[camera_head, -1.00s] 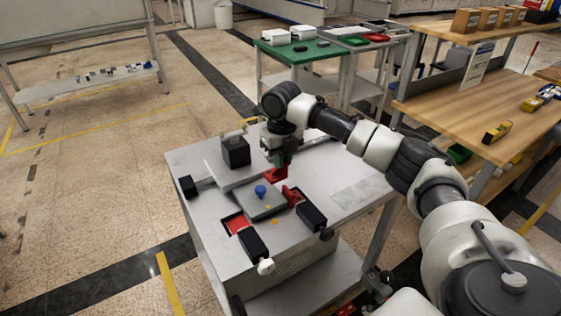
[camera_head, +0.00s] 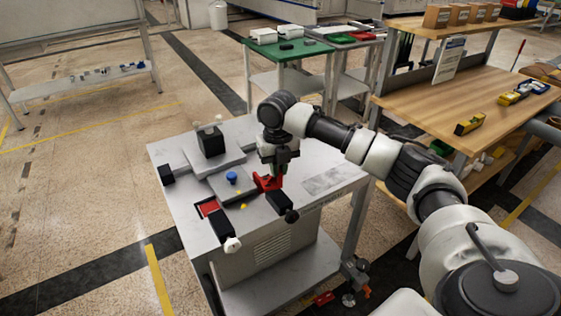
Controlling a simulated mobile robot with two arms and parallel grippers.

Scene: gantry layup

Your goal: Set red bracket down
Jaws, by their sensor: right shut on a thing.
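The red bracket (camera_head: 267,183) is at the right side of the fixture on the grey cart top. My right gripper (camera_head: 276,172) points down and is shut on the bracket. The bracket is close to the fixture plate (camera_head: 226,186); I cannot tell whether it touches it. A blue knob (camera_head: 231,177) stands on the plate, left of the bracket. A black clamp block (camera_head: 279,201) is just in front of the bracket. My left gripper is not in view.
A black block (camera_head: 211,142) stands behind the plate. The cart top (camera_head: 325,165) is mostly clear on the right. A wooden bench (camera_head: 450,100) stands at the right.

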